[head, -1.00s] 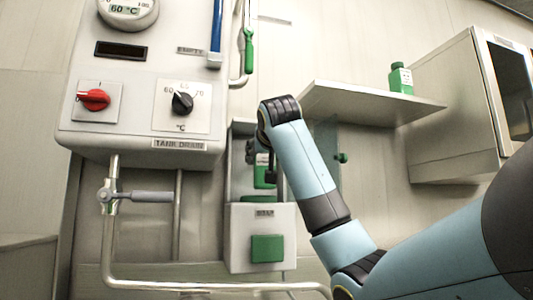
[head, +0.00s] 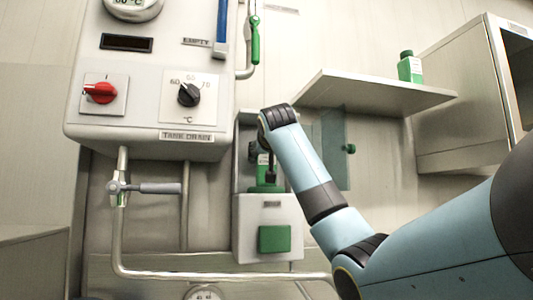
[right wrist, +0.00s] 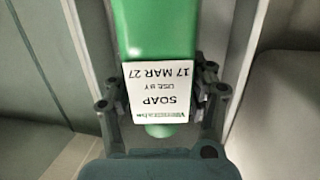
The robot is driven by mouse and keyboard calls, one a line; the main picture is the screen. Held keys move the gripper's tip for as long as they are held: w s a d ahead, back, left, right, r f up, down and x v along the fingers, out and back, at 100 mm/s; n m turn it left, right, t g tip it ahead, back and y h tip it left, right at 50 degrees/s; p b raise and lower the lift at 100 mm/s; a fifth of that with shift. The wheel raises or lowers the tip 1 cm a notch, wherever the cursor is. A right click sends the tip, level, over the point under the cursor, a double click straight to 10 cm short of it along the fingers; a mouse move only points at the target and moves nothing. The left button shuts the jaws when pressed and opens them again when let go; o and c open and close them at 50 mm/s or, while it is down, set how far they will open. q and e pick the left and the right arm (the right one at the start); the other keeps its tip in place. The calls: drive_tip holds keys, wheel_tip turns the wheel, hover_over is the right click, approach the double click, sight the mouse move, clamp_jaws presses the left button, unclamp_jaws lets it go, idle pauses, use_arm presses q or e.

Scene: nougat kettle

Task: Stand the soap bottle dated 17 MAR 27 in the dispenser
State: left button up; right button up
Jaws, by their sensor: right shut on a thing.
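The soap bottle (head: 265,175) is green with a white label. In the right wrist view the bottle (right wrist: 160,35) has a label that reads SOAP, USE BY, 17 MAR 27, upside down in that picture. My right gripper (right wrist: 160,95) is shut on it, with a finger on each side near the label. In the head view my right gripper (head: 268,172) is partly hidden by its own wrist. The bottle looks upright inside the open bay of the dispenser (head: 248,222), low over its green seat. I cannot tell whether it touches the seat. My left gripper is not in view.
The dispenser's clear door (head: 333,165) with a green knob stands open at the right. Another green bottle (head: 410,68) stands on the shelf (head: 370,92), above right. A cabinet (head: 460,110) is farther right. The control panel (head: 140,75) and pipes are at the left.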

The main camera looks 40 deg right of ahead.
drive_tip(key=shift+f, duration=0.2)
drive_tip(key=o, duration=1.7)
drive_tip(key=shift+o, duration=0.2)
drive_tip(key=shift+f, duration=0.1)
drive_tip(key=shift+o, duration=1.4)
drive_tip(key=shift+s+a, duration=0.1)
drive_tip(key=shift+s, duration=0.05)
drive_tip(key=f+b+v, duration=0.1)
drive_tip(key=v, duration=0.8)
drive_tip(key=shift+s+a, duration=0.2)
drive_tip(key=shift+s, duration=0.15)
drive_tip(key=shift+f, duration=0.1)
